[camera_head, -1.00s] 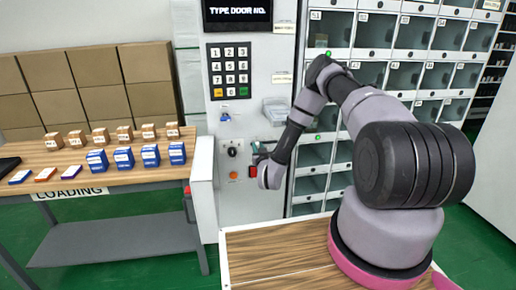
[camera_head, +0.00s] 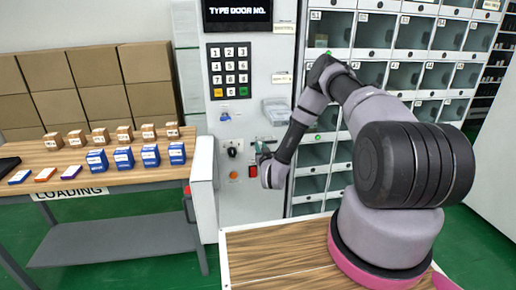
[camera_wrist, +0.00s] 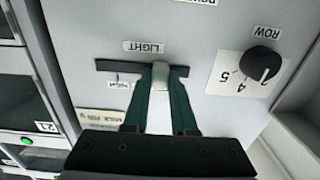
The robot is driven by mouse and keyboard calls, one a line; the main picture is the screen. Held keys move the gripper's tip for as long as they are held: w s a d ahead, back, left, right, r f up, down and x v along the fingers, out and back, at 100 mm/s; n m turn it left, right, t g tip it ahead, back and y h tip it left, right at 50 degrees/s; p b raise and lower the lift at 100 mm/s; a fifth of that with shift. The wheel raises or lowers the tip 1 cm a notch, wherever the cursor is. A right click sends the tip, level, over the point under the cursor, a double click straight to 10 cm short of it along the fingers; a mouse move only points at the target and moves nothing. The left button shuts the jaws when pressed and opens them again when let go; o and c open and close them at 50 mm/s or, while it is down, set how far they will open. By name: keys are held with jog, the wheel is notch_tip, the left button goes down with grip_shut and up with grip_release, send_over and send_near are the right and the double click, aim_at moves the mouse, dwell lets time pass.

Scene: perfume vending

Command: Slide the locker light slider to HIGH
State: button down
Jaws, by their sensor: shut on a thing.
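The light slider is a dark horizontal slot (camera_wrist: 112,66) in the grey panel, with a pale knob (camera_wrist: 162,69) toward its right end in the wrist view. The LIGHT label (camera_wrist: 144,46) shows upside down above the slot. A small label, apparently HIGH (camera_wrist: 122,83), is under the slot's left part. My gripper (camera_wrist: 163,80) has its green fingers closed on both sides of the knob. In the head view my gripper (camera_head: 263,157) is at the right side of the machine front, and the slider is hidden there.
A black ROW knob (camera_wrist: 262,64) is on the panel to the right in the wrist view. The head view shows a keypad (camera_head: 229,71), a red button (camera_head: 253,171), a clear tray (camera_head: 276,110) and lockers (camera_head: 374,73). A loading table (camera_head: 110,176) with boxes stands at the left.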

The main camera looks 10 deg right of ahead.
aim_at(273, 142)
jog(key=d, duration=0.6)
jog(key=shift+d, duration=0.1)
jog(key=shift+f, duration=0.1)
jog(key=c, duration=0.7)
grip_release()
jog(key=shift+d, duration=0.15)
jog(key=s, duration=1.1)
